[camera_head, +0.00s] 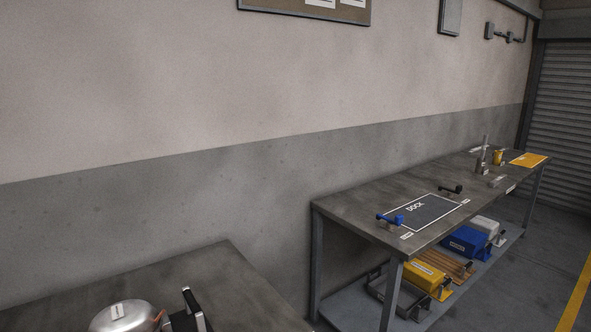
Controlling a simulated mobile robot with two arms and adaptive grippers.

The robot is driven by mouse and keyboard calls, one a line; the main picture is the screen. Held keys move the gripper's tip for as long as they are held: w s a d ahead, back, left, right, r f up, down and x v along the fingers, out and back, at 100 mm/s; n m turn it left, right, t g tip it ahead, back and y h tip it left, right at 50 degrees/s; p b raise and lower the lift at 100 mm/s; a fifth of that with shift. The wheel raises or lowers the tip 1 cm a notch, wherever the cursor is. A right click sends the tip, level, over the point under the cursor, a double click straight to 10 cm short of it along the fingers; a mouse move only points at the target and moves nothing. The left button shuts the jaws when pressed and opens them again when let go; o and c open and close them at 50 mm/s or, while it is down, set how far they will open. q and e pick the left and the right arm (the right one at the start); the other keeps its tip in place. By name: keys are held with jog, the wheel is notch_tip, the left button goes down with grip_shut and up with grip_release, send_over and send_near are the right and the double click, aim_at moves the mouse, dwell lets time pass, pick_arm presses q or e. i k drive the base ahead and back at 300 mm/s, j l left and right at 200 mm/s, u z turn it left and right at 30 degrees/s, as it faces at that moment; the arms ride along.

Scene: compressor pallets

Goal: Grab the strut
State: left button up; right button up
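I cannot pick out with certainty which thing is the strut. A slim grey upright piece (483,157) stands near the far end of the long workbench (345,205). On the near table (235,275), at the bottom left, a black part with a silver edge (197,312) stands beside a rounded silver vessel (122,317) with a white label; both are cut off by the frame's bottom edge. Neither of my grippers shows in the head view.
A dark mat marked DOCK (435,212) lies on the workbench between a blue clamp-like part (390,219) and a black one (452,189).

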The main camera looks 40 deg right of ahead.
aim_at(494, 183)
jog(key=l+z, duration=0.1)
jog(key=z, duration=0.35)
jog(key=l+z, duration=0.15)
jog(key=z, duration=0.3)
jog(key=i+l+z, duration=0.35)
jog(key=l, duration=0.25)
jog(key=i+l+z, duration=0.35)
jog(key=l, duration=0.2)
jog(key=i+l+z, duration=0.3)
jog(key=i+l, duration=1)
jog(key=i, duration=0.2)
jog(key=i+l+u, duration=0.15)
jog(key=i, duration=0.35)
jog(key=i+l+u, duration=0.15)
jog(key=i+l, duration=0.25)
jog(key=i, duration=0.1)
